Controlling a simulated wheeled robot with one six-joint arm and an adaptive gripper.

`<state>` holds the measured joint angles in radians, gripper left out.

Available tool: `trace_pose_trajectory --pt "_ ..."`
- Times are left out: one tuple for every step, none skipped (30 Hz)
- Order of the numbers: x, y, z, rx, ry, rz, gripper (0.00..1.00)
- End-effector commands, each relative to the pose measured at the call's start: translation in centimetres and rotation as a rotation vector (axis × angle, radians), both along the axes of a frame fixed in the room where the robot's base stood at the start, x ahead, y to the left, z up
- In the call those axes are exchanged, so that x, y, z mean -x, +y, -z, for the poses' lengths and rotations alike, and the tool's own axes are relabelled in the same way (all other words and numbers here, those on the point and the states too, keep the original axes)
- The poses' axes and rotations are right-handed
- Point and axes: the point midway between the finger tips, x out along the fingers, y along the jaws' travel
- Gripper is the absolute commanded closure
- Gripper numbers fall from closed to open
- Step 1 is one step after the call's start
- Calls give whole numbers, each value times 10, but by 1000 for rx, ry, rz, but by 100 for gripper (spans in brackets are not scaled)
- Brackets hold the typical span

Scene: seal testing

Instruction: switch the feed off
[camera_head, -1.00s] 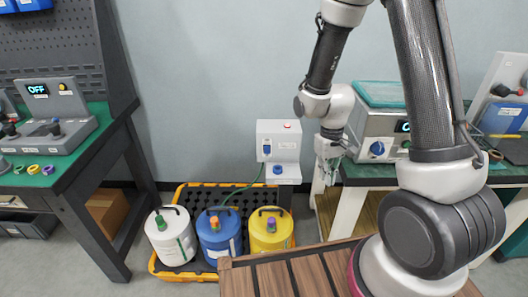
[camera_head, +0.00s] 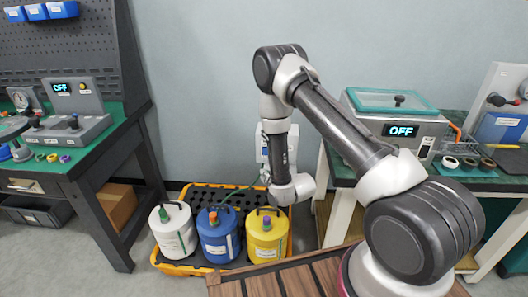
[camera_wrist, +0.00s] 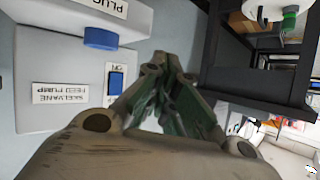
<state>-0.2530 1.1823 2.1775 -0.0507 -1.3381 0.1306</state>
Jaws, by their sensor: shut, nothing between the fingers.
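The feed pump is a white box (camera_head: 262,148), standing behind the drums in the head view and largely hidden by my arm. In the wrist view the white feed pump (camera_wrist: 60,75) fills the left side, its label turned upside down. A blue rocker switch (camera_wrist: 116,83) sits on its face beside a small label, and a blue round cap (camera_wrist: 100,38) is near the label reading PLUG. My gripper (camera_wrist: 165,62) is shut and empty, to the right of the switch in the wrist view; contact cannot be told. In the head view its fingers are hidden.
White (camera_head: 173,232), blue (camera_head: 218,246) and yellow (camera_head: 266,246) drums stand in a yellow-edged tray (camera_head: 178,270). A green hose (camera_head: 240,190) runs near the pump. Benches stand left and right; the right bench's machine (camera_head: 400,131) reads OFF.

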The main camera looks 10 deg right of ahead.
Motion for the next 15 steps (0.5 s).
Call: trace_pose_trajectory --pt "-2 1 -5 -9 -24 1 100" --pt "-3 1 -8 -14 -33 2 100" --pt "-4 1 -10 -18 -44 3 100" --pt "-5 1 -11 -21 -48 3 100" --pt "-5 1 -12 -22 -51 3 100" --pt "-5 1 -12 -24 -52 4 100" --pt "-5 1 -12 -24 -50 5 100" --pt "-5 1 -12 -24 -50 5 100" --pt "-5 1 -12 -24 -50 5 100" --pt "-5 1 -12 -24 -50 5 100" --pt "-5 1 -12 -24 -50 5 100" --pt "-5 1 -12 -24 -50 5 100" --pt "-5 1 -12 -24 -50 5 100" --pt "-6 1 -12 -24 -50 5 100" --pt "-7 1 -12 -24 -50 5 100"
